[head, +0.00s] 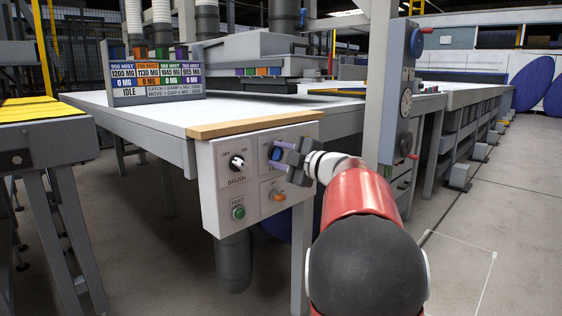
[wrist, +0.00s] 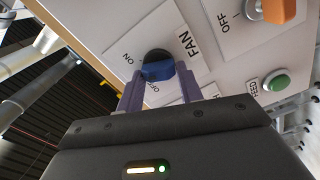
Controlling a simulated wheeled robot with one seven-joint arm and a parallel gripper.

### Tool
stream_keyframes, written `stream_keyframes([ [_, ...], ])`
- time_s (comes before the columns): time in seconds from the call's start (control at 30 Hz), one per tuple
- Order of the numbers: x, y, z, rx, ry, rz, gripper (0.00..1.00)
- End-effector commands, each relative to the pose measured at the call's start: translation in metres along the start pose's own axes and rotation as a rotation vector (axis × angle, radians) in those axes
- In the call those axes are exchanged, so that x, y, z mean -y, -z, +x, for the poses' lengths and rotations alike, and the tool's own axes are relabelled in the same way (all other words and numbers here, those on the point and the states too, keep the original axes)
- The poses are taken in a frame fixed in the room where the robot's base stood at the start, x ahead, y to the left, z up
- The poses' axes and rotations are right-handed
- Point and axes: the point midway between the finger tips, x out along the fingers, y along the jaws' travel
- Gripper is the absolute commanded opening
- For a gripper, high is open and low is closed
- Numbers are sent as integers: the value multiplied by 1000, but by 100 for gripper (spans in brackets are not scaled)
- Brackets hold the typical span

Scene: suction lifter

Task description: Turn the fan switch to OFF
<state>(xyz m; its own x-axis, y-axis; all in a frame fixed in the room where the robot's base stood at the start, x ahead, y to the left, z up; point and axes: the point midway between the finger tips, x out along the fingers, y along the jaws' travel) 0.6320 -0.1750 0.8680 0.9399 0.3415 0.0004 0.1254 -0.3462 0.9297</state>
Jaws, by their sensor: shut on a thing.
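The fan switch is a blue knob on a dark round base, labelled FAN, with ON and a partly hidden OFF label beside it. In the wrist view the blue knob (wrist: 158,71) sits between the two purple fingers of my gripper (wrist: 160,78), which is shut on it. In the head view the knob (head: 274,153) is at the upper right of the white control panel (head: 215,200), with my gripper (head: 281,155) reaching it from the right and covering part of its plate. I cannot tell exactly which label the knob points to.
A wooden edge (head: 250,125) runs above the panel. A grey post (head: 385,90) stands right of it.

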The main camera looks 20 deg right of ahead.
Motion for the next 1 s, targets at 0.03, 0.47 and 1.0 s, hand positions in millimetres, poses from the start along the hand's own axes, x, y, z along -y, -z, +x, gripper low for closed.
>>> stream_keyframes([
  [0.03, 4, -2, -1, 2, 0, -43, 13],
  [0.47, 7, -3, 0, 2, 1, -452, 13],
  [1.0, 9, -6, -1, 3, 2, -938, 13],
])
